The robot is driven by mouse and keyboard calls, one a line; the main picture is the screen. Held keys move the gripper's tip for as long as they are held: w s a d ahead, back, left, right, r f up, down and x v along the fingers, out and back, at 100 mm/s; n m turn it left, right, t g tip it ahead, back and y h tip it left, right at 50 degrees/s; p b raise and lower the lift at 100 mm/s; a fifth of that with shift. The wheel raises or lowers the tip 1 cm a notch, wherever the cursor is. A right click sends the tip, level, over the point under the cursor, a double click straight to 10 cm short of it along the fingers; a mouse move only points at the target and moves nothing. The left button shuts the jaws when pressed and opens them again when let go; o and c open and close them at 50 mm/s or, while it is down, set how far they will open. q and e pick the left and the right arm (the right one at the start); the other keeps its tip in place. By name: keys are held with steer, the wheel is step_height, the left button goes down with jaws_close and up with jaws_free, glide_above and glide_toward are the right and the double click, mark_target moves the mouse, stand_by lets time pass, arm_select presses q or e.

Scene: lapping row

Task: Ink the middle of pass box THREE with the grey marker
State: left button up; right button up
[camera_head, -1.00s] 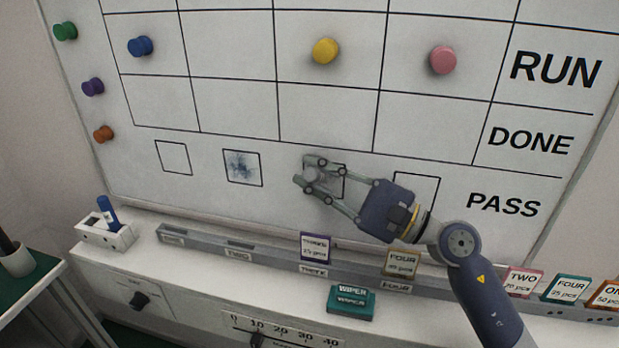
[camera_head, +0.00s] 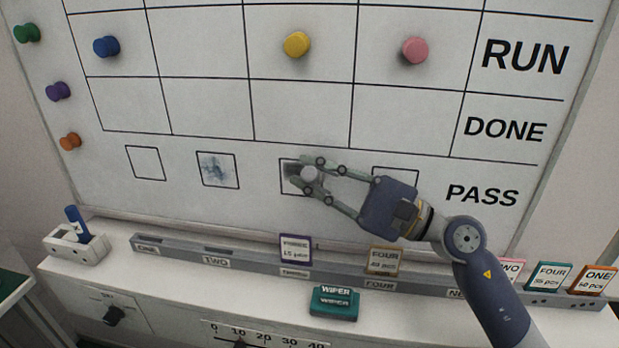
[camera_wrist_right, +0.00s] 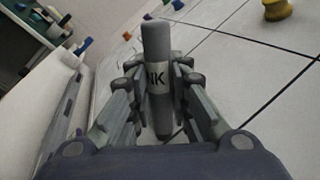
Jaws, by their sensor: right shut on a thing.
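My right gripper (camera_head: 312,178) is shut on the grey marker (camera_wrist_right: 157,75), which has a white band with dark letters ending in "NK". In the head view the grey marker (camera_head: 309,175) shows end-on between the fingers, in front of pass box THREE (camera_head: 291,163), the third box from the left in the PASS row. Dark grey ink shows inside that box to the left of the fingers; the gripper hides the rest. Whether the tip touches the board cannot be told. My left gripper is not in view.
Pass box two (camera_head: 218,170) holds blue-grey scribble; box one (camera_head: 146,163) is blank. Below stand a card rail (camera_head: 225,254), a teal wiper (camera_head: 334,303) and a white holder (camera_head: 76,249) with a blue marker (camera_head: 76,220). Coloured magnets sit higher on the board.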

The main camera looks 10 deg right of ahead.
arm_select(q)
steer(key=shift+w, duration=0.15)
arm_select(e)
steer(key=shift+s, duration=0.15)
steer(key=shift+s+a, duration=0.1)
steer(key=shift+s, duration=0.25)
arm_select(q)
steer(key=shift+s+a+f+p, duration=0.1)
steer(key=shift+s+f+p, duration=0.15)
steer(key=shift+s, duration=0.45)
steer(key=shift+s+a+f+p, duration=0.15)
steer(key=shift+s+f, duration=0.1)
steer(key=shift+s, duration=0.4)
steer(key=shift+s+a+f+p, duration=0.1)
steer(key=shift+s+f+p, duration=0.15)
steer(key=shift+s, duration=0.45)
arm_select(e)
steer(key=shift+s+a, duration=0.25)
steer(key=shift+s, duration=0.55)
steer(key=shift+s+a, duration=0.3)
steer(key=shift+s, duration=0.5)
steer(key=shift+s+a, duration=0.25)
steer(key=shift+s, duration=0.55)
